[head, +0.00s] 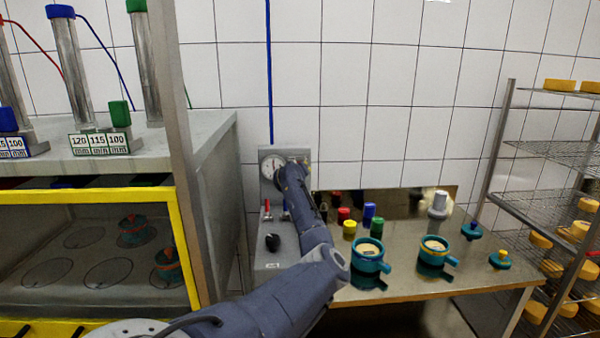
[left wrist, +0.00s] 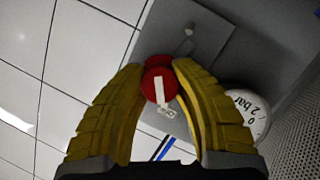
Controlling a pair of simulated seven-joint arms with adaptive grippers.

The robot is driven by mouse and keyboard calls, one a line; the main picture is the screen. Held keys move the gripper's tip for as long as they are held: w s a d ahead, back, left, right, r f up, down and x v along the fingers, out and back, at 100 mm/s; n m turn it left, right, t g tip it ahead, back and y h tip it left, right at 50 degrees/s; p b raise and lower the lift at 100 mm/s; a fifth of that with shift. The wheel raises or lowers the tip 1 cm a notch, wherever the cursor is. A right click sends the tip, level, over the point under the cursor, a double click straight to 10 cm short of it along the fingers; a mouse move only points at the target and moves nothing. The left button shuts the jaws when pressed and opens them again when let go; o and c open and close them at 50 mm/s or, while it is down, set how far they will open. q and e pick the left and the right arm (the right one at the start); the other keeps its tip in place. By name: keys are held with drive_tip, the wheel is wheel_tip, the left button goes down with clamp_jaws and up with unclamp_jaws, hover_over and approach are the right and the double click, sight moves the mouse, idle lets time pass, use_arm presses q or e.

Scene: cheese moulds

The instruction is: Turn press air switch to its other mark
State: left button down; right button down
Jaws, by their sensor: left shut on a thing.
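The press air switch is a red round knob (left wrist: 158,84) with a white line on its face, in the left wrist view. The line runs nearly up and down in that view, and a small pale label (left wrist: 167,112) shows by the knob. My left gripper (left wrist: 160,68) has its yellow ribbed fingers closed on the knob from both sides. In the head view my left arm reaches to the top of the grey panel (head: 263,228) on the wall and hides the knob there. My right gripper is in neither view.
A white pressure gauge (head: 271,166) sits close beside my left gripper. Below it are a small red handle (head: 267,207) and a black knob (head: 272,242). A steel table (head: 405,285) with teal moulds (head: 370,257) stands at right; a yellow-framed press (head: 178,240) at left.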

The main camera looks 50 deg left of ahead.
use_arm(q)
drive_tip(key=shift+f+n+t, duration=0.3)
drive_tip(key=shift+n+t, duration=0.1)
drive_tip(key=shift+n, duration=0.4)
drive_tip(key=shift+d+h, duration=0.1)
drive_tip(key=shift+h, duration=0.2)
